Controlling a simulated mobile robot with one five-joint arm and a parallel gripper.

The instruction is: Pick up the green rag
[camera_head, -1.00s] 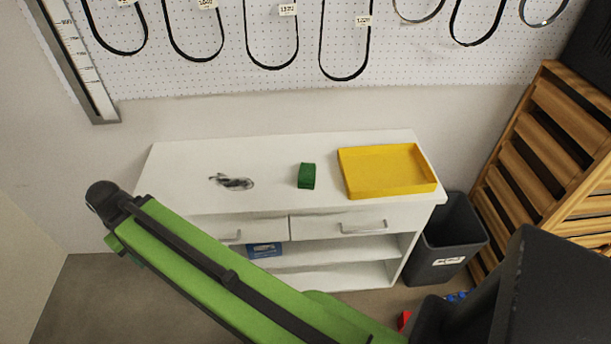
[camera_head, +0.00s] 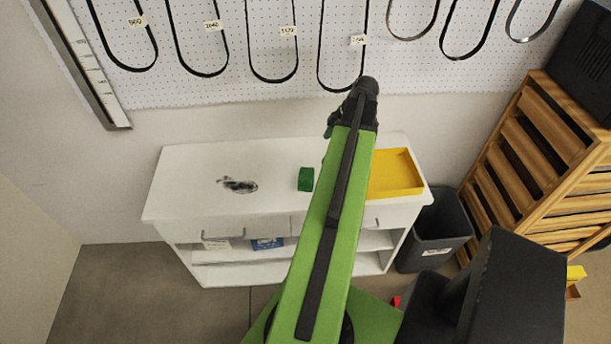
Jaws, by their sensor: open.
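The green rag (camera_head: 305,179) looks like a small dark green folded block. It lies on the top of the white cabinet (camera_head: 190,165), left of the yellow tray (camera_head: 412,180). My green arm reaches up the middle of the head view, just right of the rag, and covers the left part of the tray.
A dark smear or object (camera_head: 238,185) lies on the cabinet top, left of the rag. A dark bin (camera_head: 437,228) and a wooden slatted rack (camera_head: 535,165) stand to the right. A pegboard with hanging belts (camera_head: 280,15) is on the wall behind.

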